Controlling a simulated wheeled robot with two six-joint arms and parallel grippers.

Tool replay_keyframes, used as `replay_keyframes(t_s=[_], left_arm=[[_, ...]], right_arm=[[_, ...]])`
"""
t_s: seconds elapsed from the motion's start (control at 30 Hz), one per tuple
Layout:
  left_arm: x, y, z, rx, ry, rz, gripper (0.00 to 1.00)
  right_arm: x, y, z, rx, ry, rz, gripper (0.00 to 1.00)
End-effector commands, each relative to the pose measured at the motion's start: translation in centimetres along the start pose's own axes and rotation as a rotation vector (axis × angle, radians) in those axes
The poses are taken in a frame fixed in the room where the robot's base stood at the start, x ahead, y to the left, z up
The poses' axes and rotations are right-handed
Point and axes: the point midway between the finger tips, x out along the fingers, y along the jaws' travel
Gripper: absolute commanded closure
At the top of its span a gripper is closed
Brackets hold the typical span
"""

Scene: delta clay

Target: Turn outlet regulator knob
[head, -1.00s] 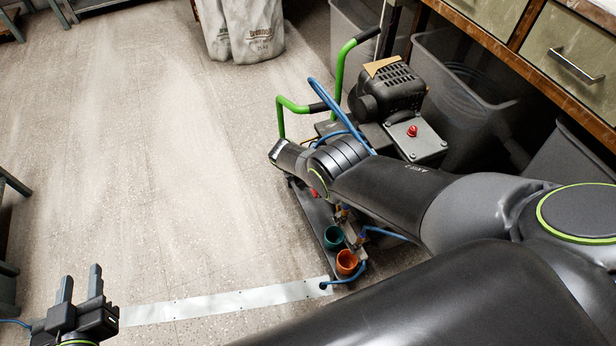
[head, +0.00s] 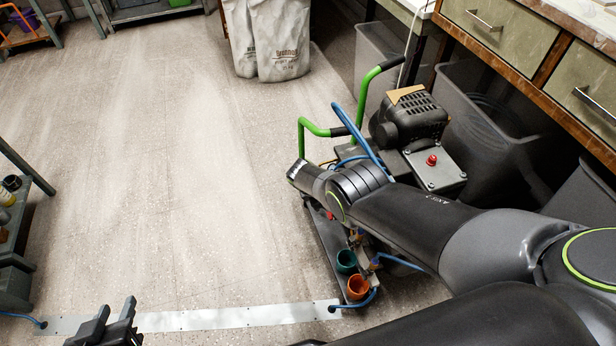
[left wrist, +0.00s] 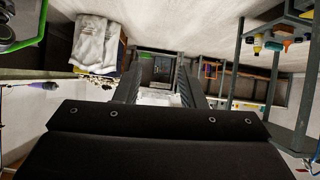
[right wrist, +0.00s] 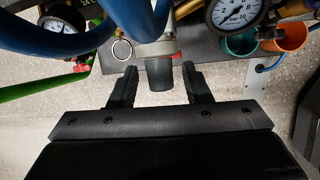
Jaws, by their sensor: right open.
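In the right wrist view a black regulator knob (right wrist: 159,75) sits below a metal fitting, between the two fingers of my right gripper (right wrist: 160,88). The gripper is open, with a gap visible on each side of the knob. Pressure gauges (right wrist: 233,14) show at both sides of the fitting. In the head view my right arm hides the knob and the right gripper. My left gripper (head: 118,318) is at the bottom left of the head view. Its fingers also show apart and empty in the left wrist view (left wrist: 158,85).
The compressor (head: 410,118) has green handles (head: 313,127), blue hoses and a red button (head: 432,160). A teal cup (head: 346,261) and an orange cup (head: 358,287) stand at its near end. Grey bins and a drawer bench are to the right.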

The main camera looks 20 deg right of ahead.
Motion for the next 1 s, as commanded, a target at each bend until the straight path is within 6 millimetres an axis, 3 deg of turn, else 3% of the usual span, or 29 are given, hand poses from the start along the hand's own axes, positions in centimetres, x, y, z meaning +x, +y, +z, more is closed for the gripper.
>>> replay_keyframes(t_s=[0.37, 0.63, 1.0], left_arm=[[-2.2, 0.8, 7.0, -0.046, -0.372, 0.041, 0.64], [-5.2, 1.6, 11.4, -0.072, -0.634, 0.078, 0.64], [-4.1, -0.2, 14.9, -0.059, -0.792, -0.010, 0.64]], right_arm=[[-1.3, 0.0, 0.1, 0.000, 0.000, 0.000, 0.56], [-2.1, 0.0, 0.1, 0.001, 0.000, 0.000, 0.56], [-6.4, 0.1, 0.2, 0.000, -0.001, 0.000, 0.56]])
